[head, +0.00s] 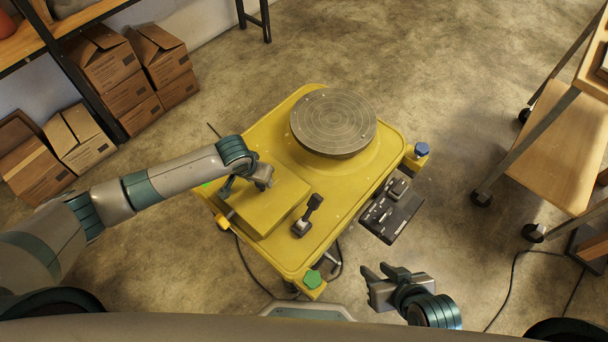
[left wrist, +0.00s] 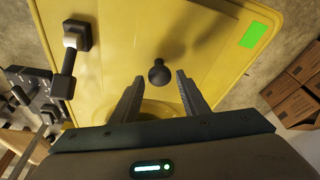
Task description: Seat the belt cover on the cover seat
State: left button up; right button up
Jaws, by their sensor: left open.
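The yellow belt cover (head: 274,205) looks like the raised box on the near left of the yellow wheel machine (head: 330,222). In the left wrist view a black round knob (left wrist: 158,74) stands up from a yellow surface, which appears to be this cover (left wrist: 125,45). My left gripper (head: 238,187) is above the cover's left part. In the left wrist view its open fingers (left wrist: 160,80) point at the knob, one on each side, with gaps showing. The cover seat cannot be made out. My right gripper (head: 376,273) is open and empty over the floor, right of the machine's near corner.
A round grey wheel head (head: 333,122) sits at the machine's far end. A black lever (head: 307,215) stands right of the cover. A dark panel (head: 391,211) is at the right edge. Cardboard boxes (head: 107,75) and a wheeled wooden cart (head: 555,140) flank the open floor.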

pick_arm(q)
jog(key=shift+r+p, duration=0.3)
jog(key=shift+p, duration=0.05)
jog(key=shift+o, duration=0.3)
jog(key=o, duration=0.5)
jog(key=shift+s, duration=0.1)
jog(key=o, duration=0.8)
jog(key=shift+o, duration=0.8)
